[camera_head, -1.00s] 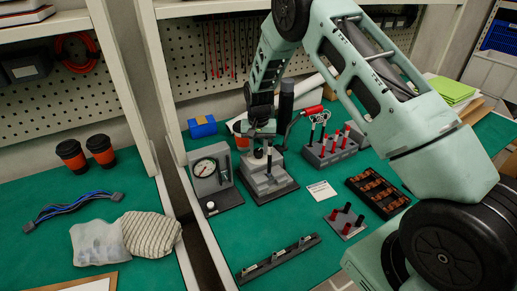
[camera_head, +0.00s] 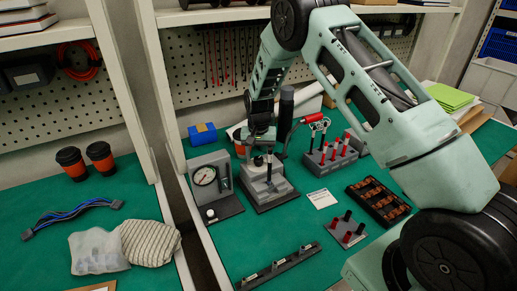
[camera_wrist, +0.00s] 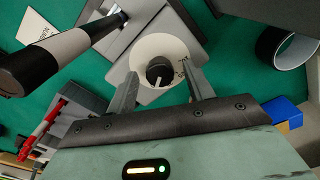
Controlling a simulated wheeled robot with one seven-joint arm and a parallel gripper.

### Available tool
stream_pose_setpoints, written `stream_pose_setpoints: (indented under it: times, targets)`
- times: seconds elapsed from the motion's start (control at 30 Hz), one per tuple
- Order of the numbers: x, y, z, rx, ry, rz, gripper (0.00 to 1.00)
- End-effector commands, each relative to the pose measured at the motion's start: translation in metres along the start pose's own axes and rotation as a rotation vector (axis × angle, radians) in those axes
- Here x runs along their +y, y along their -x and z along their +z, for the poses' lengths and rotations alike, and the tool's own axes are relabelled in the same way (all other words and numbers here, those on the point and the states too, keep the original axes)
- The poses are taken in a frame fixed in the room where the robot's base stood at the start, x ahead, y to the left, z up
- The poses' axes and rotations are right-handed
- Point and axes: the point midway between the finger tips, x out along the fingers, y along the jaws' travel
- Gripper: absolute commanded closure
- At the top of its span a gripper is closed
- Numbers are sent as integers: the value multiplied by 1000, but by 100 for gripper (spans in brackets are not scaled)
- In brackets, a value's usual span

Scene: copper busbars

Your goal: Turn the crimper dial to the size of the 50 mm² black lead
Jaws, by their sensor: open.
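The crimper (camera_head: 268,193) is a grey device on a dark base, below my gripper in the head view. In the wrist view its dial is a white disc (camera_wrist: 150,48) with small dark markings and a dark round knob (camera_wrist: 160,72) at the centre. My gripper (camera_wrist: 163,85) is open, with one finger at each side of the knob and nothing held. Contact with the knob cannot be told. The markings are too small to read. Black and red leads stand in a grey rack (camera_head: 318,168) to the right; I cannot tell which black one is 50 mm².
A black cylinder with a pale band (camera_wrist: 70,45) rises close at the left in the wrist view. A gauge stand (camera_head: 205,177) is left of the crimper. A small peg block (camera_head: 345,232), a dark tray (camera_head: 378,203) and a slotted bar (camera_head: 278,265) lie on the green bench.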

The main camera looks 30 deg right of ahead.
Motion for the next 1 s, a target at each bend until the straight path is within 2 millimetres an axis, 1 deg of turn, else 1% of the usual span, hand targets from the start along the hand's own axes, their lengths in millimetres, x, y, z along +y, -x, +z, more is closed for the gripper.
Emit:
stream_pose_setpoints:
  times: [0.07, 0.17, 0.27, 0.5, 0.7, 0.8, 0.9, 1.0]
  targets:
    - [0, 5, -1, 2, 0, -1, 48]
    - [-1, 18, -1, 4, 0, -2, 48]
    - [-1, 38, -1, 6, 1, -3, 48]
    - [-1, 95, -1, 6, 1, -3, 48]
    - [0, 138, -1, 5, -1, -3, 48]
    - [0, 154, -1, 4, -1, -2, 48]
    - [0, 165, -1, 3, 0, -1, 48]
    - [0, 171, 0, 2, 0, -1, 48]
